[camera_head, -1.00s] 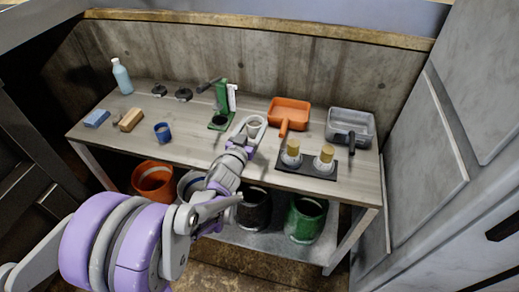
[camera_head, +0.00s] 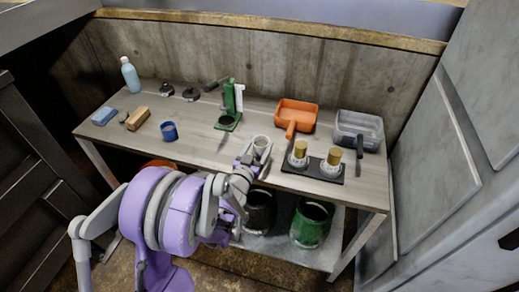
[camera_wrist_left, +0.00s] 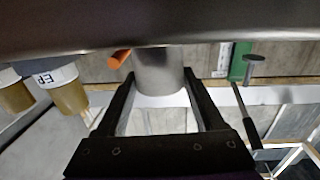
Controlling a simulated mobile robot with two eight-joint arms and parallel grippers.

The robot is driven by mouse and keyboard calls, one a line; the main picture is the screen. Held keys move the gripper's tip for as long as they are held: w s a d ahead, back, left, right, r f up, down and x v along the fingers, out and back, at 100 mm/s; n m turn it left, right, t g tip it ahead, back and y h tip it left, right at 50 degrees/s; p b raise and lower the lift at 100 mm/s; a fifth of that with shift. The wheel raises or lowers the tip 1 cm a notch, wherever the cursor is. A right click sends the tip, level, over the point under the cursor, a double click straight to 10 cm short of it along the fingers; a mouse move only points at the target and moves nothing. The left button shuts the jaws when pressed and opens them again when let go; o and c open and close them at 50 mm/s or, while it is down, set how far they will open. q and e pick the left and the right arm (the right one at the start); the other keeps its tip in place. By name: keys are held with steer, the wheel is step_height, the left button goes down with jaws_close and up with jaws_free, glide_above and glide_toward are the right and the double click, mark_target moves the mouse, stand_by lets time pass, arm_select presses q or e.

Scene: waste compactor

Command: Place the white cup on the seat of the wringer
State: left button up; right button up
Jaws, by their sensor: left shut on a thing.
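The white cup (camera_head: 261,143) is above the front middle part of the bench. My left gripper (camera_head: 255,156) is shut on it; the wrist view shows the cup (camera_wrist_left: 160,72) between the two dark fingers (camera_wrist_left: 160,84). Whether the cup touches the bench top is hard to tell. The green wringer (camera_head: 239,100) stands upright behind and to the left of the cup, with a dark round seat (camera_head: 227,120) low at its front. The seat looks empty and apart from the cup. My right gripper is not in view.
The bench (camera_head: 205,150) is clear between cup and wringer. An orange pan (camera_head: 297,112) and a tray with two gold-capped bottles (camera_head: 313,170) are to the right. A blue cup (camera_head: 169,131) is left. Bins, including a green one (camera_head: 311,224), stand underneath.

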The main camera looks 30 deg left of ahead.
arm_select(q)
steer(key=shift+f, duration=0.55)
steer(key=shift+f+b, duration=0.3)
steer(key=shift+b, duration=0.05)
steer(key=o, duration=1.4)
steer(key=shift+r, duration=0.1)
steer(key=shift+o, duration=0.2)
